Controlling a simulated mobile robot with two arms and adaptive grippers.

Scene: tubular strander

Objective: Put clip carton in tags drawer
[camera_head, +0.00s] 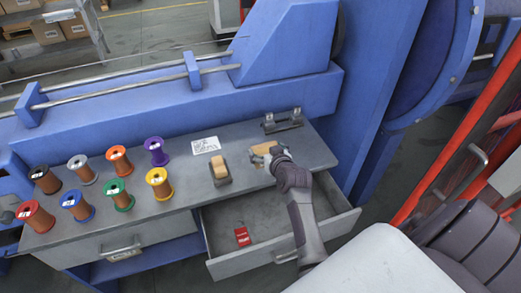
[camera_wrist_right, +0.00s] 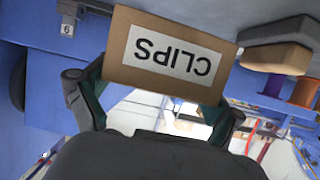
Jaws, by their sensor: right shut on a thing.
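The clip carton (camera_wrist_right: 168,58) is a small brown box with a white label reading CLIPS, upside down in the right wrist view. In the head view the carton (camera_head: 262,150) is at the right part of the bench top, partly hidden by my gripper. My right gripper (camera_head: 268,156) is shut on it, with a finger on each side. Whether the carton touches the bench is unclear. An open drawer (camera_head: 336,223) is below the bench's front edge, nearer than the gripper. It holds a small red packet (camera_head: 242,236). My left gripper is not in view.
Several wire spools (camera_head: 115,160) stand on the left of the bench (camera_head: 190,192). A block with a tan top (camera_head: 220,171) and a white card (camera_head: 206,145) lie left of the gripper. A dark metal bracket (camera_head: 282,121) is behind it. A closed drawer (camera_head: 135,240) is at left.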

